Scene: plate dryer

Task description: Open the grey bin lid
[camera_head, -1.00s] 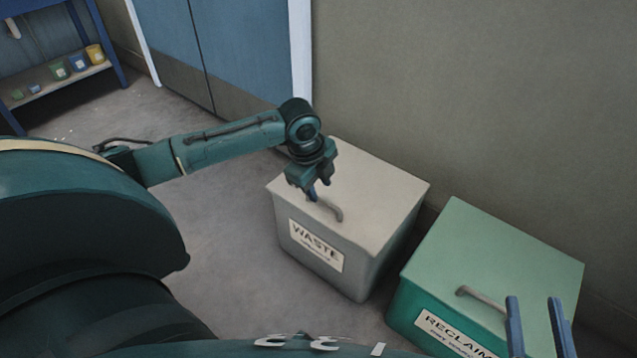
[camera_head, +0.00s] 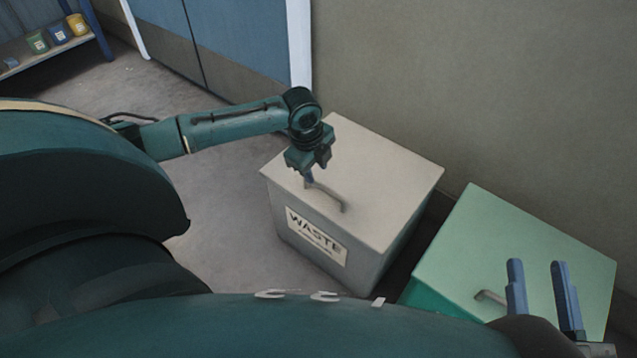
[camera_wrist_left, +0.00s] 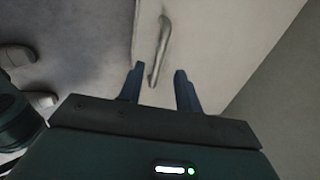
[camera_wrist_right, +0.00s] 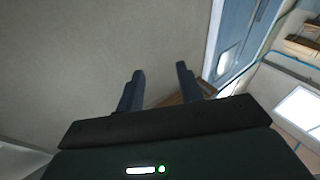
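The grey bin (camera_head: 395,190), labelled WASTE, stands on the floor against the wall with its lid (camera_head: 375,165) shut. A curved grey handle (camera_head: 332,197) sits near the lid's front edge.
A green bin (camera_head: 540,238) with its own handle (camera_head: 490,297) stands right of the grey bin, below my right gripper. The wall (camera_head: 470,80) is close behind both bins. A blue door (camera_head: 230,50) and a shelf with small pots (camera_head: 58,34) are at the back left.

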